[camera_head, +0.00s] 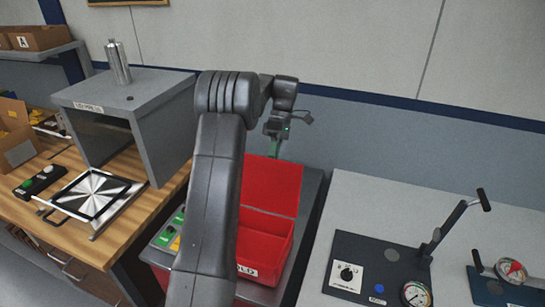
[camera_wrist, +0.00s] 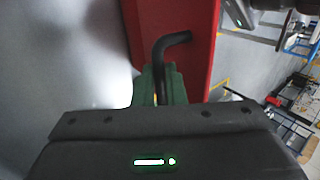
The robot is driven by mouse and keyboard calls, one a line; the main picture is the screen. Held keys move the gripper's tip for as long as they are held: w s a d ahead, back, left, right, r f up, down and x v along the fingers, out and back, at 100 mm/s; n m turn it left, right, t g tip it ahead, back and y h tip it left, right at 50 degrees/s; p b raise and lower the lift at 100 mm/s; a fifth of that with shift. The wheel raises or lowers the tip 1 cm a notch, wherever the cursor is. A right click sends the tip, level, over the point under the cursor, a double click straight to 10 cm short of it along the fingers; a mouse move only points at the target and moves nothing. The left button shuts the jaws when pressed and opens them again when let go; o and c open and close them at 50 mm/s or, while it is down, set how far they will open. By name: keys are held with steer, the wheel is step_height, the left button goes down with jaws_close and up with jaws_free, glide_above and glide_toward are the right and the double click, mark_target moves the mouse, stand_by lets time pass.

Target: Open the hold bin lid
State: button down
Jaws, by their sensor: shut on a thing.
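The red hold bin (camera_head: 264,268) stands on a dark-topped stand, with a white label reading "OLD" in the visible part. Its red lid (camera_head: 272,184) is raised at the back, leaving the bin's mouth open. The lid also shows in the wrist view (camera_wrist: 198,60). In the wrist view my gripper's green fingers (camera_wrist: 160,82) are shut on the lid's black bent handle (camera_wrist: 172,42). The bin's left side is hidden behind my arm.
Green and yellow pieces (camera_head: 166,238) lie left of the bin. A grey press (camera_head: 130,105) and a wooden bench (camera_head: 100,235) are further left. A pale table (camera_head: 370,200) on the right carries a lever clamp (camera_head: 440,235) and gauges. A wall stands close behind.

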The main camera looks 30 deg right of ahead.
steer(key=shift+f, duration=0.4)
steer(key=c, duration=1.5)
jaws_free()
steer(key=shift+r, duration=0.25)
